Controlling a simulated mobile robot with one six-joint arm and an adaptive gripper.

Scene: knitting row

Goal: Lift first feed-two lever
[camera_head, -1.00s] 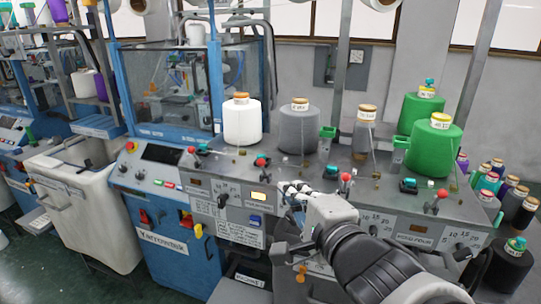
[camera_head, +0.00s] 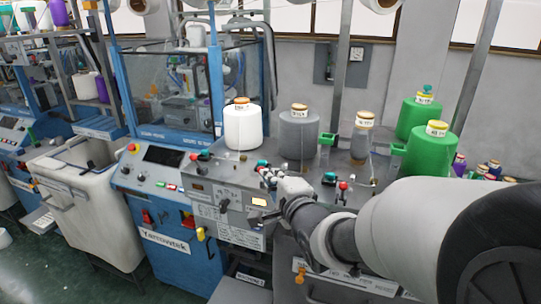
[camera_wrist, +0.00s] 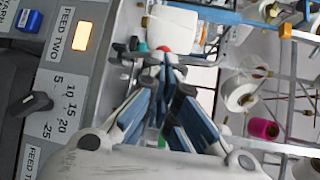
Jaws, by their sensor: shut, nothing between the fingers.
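In the wrist view the FEED TWO panel (camera_wrist: 62,38) has a lit orange lamp (camera_wrist: 82,36) and a scale of numbers. A dark pointer handle (camera_wrist: 30,103) lies beside the scale. A red lever knob (camera_wrist: 163,48) shows just beyond the tips of my gripper (camera_wrist: 164,66), whose blue-grey fingers are shut and empty. I cannot tell whether they touch the knob; the lever's shaft is mostly hidden. In the head view my gripper (camera_head: 267,175) is over the machine's top deck, close above the lit lamp (camera_head: 259,201).
A white yarn cone (camera_head: 243,127) and a grey cone (camera_head: 298,135) stand behind my gripper. Green cones (camera_head: 430,150) stand at the right. My arm hides the machine's right front.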

